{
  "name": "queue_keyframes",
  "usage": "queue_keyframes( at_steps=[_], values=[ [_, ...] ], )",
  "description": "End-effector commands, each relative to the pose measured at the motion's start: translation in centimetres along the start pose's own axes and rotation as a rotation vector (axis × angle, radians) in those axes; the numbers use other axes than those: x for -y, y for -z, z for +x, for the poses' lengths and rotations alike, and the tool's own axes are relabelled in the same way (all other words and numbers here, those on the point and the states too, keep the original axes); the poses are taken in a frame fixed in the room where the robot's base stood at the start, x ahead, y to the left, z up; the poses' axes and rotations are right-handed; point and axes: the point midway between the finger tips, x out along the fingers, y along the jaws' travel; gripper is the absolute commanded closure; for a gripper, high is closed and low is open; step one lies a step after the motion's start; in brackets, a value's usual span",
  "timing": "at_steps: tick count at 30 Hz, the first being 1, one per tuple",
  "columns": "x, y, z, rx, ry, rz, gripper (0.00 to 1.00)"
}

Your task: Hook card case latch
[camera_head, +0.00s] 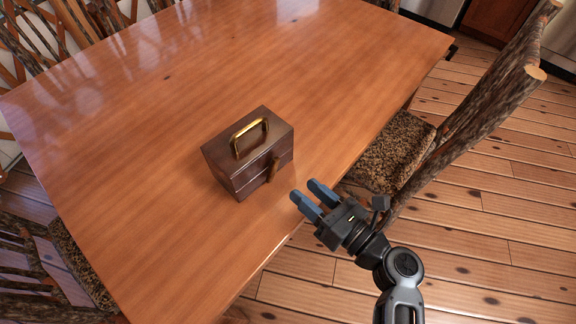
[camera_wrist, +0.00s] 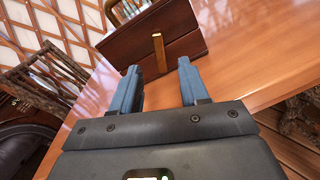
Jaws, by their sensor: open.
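The card case (camera_head: 232,160) is a dark brown wooden box with a brass handle (camera_head: 250,137) on its lid. It stands on the table, its lid down or nearly so; I cannot tell if a gap shows. The latch (camera_head: 273,169) is a narrow brownish-gold strip on the front face, hanging down across the lid seam. In the wrist view the case (camera_wrist: 128,45) is ahead, with the latch (camera_wrist: 159,53) between and beyond the fingers. My gripper (camera_head: 307,196) is open and empty, its blue fingers pointing at the case front, apart from it. Whether the latch is hooked cannot be told.
The wooden table (camera_head: 150,110) is otherwise bare around the case. A rough-branch chair (camera_head: 470,120) with a shaggy seat stands at the table's right edge, close to my arm. Other chairs stand at the left and far sides.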

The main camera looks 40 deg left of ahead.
Motion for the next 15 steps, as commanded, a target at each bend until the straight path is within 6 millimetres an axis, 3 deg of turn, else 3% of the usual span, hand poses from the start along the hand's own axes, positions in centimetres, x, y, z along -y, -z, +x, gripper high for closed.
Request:
queue_keyframes(
  at_steps=[5, 15],
  values=[
    [-0.1, -0.6, 1.4, 0.020, -0.021, 0.037, 0.55],
    [-0.2, -0.6, 6.4, 0.017, -0.019, 0.033, 0.55]
  ],
)
